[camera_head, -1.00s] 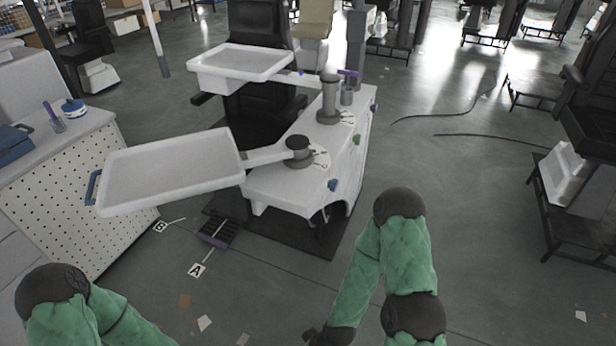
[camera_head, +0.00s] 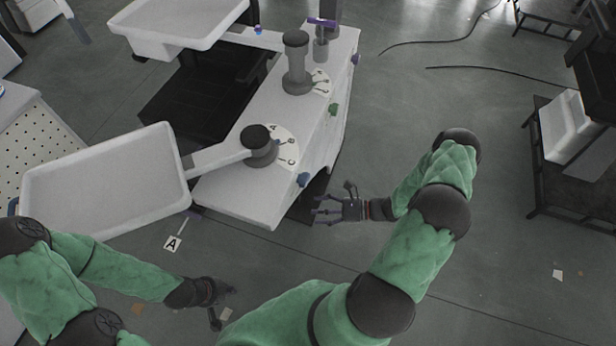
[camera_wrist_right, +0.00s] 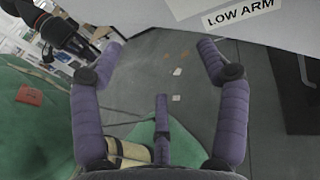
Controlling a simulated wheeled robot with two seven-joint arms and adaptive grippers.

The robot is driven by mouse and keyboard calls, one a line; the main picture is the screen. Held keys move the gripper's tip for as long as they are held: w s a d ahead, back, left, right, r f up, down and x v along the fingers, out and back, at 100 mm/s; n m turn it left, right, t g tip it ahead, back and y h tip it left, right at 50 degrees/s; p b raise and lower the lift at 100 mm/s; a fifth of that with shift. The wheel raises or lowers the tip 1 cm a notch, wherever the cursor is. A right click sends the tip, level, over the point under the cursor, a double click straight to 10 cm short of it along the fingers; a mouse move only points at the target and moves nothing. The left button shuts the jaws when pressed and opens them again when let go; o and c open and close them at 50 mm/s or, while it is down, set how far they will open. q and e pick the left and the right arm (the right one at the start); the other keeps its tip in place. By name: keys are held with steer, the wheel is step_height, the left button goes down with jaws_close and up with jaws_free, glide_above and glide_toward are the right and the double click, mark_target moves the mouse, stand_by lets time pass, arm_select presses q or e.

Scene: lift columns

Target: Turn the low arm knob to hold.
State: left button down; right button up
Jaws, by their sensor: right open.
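The white column base (camera_head: 262,190) carries a low arm with a dark round hub (camera_head: 259,145) and a large white tray (camera_head: 105,185).
A taller hub (camera_head: 297,62) carries an upper tray (camera_head: 178,22).

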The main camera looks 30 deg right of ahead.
mark_target(303, 180)
steer(key=w+d+r+m+t+h, duration=0.25)
steer(key=d+r+t, duration=0.2)
steer(key=d, duration=0.35)
steer(key=x, duration=1)
steer(key=shift+s+a+m+b, duration=0.25)
steer(key=shift+a+m+b, duration=0.1)
steer(key=shift+b, duration=0.1)
steer(key=shift+f+t+y, duration=0.1)
steer(key=shift+t+y, duration=0.15)
steer(key=c, duration=1.1)
